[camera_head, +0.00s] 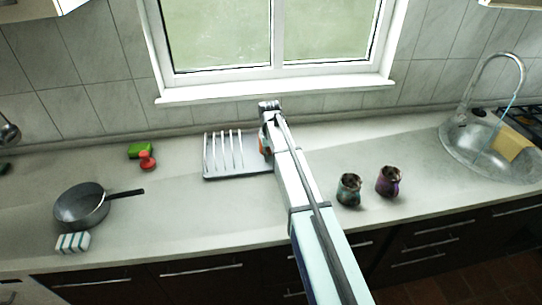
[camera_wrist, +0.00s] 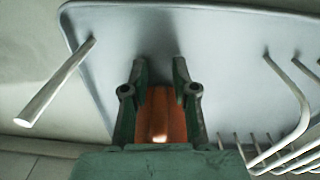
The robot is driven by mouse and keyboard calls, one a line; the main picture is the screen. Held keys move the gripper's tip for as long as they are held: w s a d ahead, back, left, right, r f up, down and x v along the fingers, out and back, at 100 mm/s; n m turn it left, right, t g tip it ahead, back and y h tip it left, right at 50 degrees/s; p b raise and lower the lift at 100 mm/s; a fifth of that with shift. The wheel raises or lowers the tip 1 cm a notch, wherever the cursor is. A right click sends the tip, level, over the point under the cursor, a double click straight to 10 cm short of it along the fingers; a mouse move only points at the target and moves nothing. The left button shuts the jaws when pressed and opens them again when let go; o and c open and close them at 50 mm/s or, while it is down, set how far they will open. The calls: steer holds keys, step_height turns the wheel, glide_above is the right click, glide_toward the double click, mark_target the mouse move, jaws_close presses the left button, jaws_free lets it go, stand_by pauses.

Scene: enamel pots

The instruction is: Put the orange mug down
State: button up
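The orange mug (camera_wrist: 162,118) shows between the two fingers of my gripper (camera_wrist: 160,78) in the wrist view. The fingers flank it closely, and my gripper looks shut on it. Much of the mug is hidden by the fingers and the gripper body. In the head view only a sliver of the orange mug (camera_head: 263,147) shows left of my arm, at the right end of the dish rack (camera_head: 212,176). The rack's grey tray (camera_wrist: 225,65) lies beneath the mug in the wrist view. I cannot tell whether the mug touches the tray.
Metal rack prongs (camera_wrist: 290,95) stand to the right, and a single prong (camera_wrist: 55,85) to the left. A teal mug (camera_head: 348,190) and a purple mug (camera_head: 389,182) stand right of my arm. A pan (camera_head: 82,207), sponges and the sink (camera_head: 480,150) are farther off.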

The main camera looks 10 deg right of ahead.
steer(key=shift+r, duration=0.15)
step_height(320, 180, up, 12)
steer(key=b, duration=0.3)
steer(key=shift+s+a, duration=0.15)
steer(key=shift+a, duration=0.05)
stand_by(0.6)
